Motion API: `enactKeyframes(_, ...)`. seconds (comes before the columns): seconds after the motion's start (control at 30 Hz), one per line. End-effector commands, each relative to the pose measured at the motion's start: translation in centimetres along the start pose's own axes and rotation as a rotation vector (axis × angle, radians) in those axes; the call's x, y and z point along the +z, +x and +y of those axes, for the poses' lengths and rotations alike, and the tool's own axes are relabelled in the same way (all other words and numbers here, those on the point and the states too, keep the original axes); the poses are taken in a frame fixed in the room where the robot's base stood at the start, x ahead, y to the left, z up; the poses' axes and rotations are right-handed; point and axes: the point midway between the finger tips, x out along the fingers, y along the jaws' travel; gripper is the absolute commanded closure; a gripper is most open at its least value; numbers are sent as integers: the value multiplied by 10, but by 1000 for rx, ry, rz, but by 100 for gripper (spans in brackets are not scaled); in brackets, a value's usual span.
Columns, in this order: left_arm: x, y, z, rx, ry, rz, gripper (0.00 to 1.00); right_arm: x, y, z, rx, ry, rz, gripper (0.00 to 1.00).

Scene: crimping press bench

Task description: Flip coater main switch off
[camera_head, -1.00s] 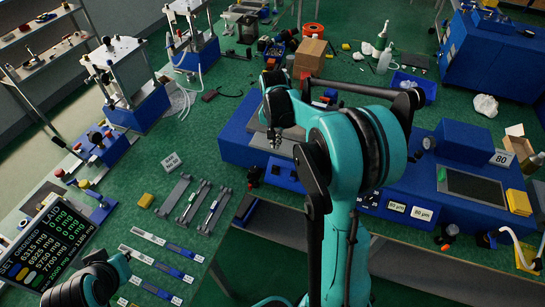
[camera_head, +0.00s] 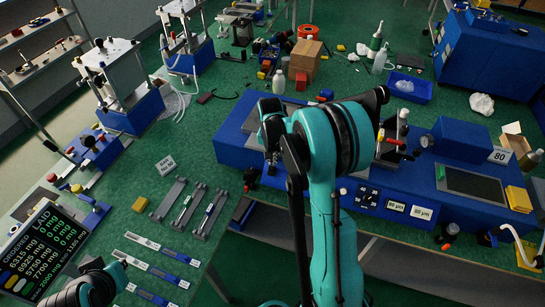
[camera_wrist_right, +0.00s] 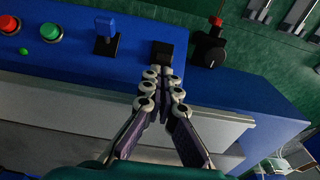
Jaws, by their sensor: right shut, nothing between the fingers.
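The coater is the long blue machine (camera_head: 232,140) in the middle of the bench. In the right wrist view its front panel (camera_wrist_right: 60,60) carries a black switch (camera_wrist_right: 165,50), whose on or off position I cannot tell. My right gripper (camera_wrist_right: 163,82) is shut and empty, with its fingertips right below this switch in the picture; I cannot tell whether they touch. In the head view the arm mostly hides this gripper (camera_head: 272,162). My left gripper (camera_head: 120,264) is at the lower left, too small to read.
Beside the black switch are a blue toggle (camera_wrist_right: 106,35), a green button (camera_wrist_right: 51,32) and a red button (camera_wrist_right: 9,25). A black knob with a red mark (camera_wrist_right: 208,46) stands on the other side. Grey rails (camera_head: 186,205) lie on the green bench.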

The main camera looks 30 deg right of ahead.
Motion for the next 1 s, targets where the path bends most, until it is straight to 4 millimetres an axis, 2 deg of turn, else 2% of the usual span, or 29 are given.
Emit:
enactKeyframes(0.37, 0, 0, 0, 0, 0, 0, 100, 1, 0, 0, 0, -1, 10, 100)
enactKeyframes(1.0, 4, 6, 0, 0, 0, 0, 100, 8, -1, 0, 0, -1, 123, 100)
